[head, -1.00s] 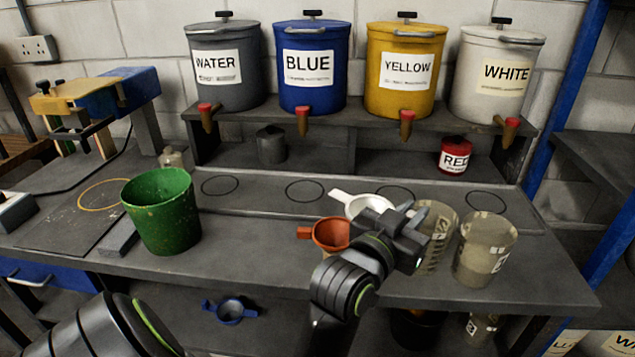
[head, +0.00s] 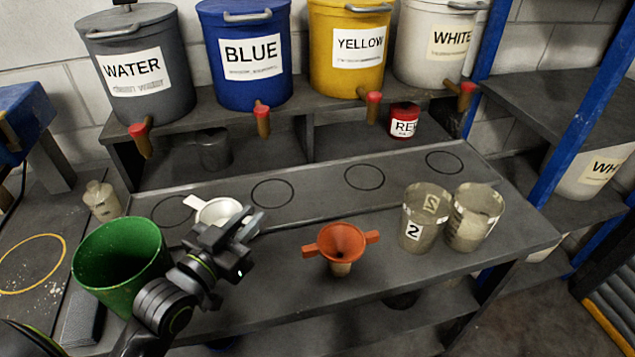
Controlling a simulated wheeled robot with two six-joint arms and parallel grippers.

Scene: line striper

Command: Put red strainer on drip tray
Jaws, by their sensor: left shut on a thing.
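The red strainer (head: 345,238) is orange-red, with a tab on each side. It is upright near the bench's front middle, with a pale part showing below its bowl. The drip tray (head: 315,203) is the long dark strip marked with black circles under the taps. My left gripper (head: 240,240) is shut on a white strainer (head: 215,212), left of the red strainer and apart from it. The jaws partly hide the white strainer, which overlaps the strip's near edge in the picture. My right gripper is out of view.
A green bucket (head: 118,262) stands close to my left arm. Two clear cups (head: 425,215) stand on the right. Water, blue, yellow and white tanks with taps stand on the shelf behind. A red can (head: 403,122) sits under it. The tray's right half is clear.

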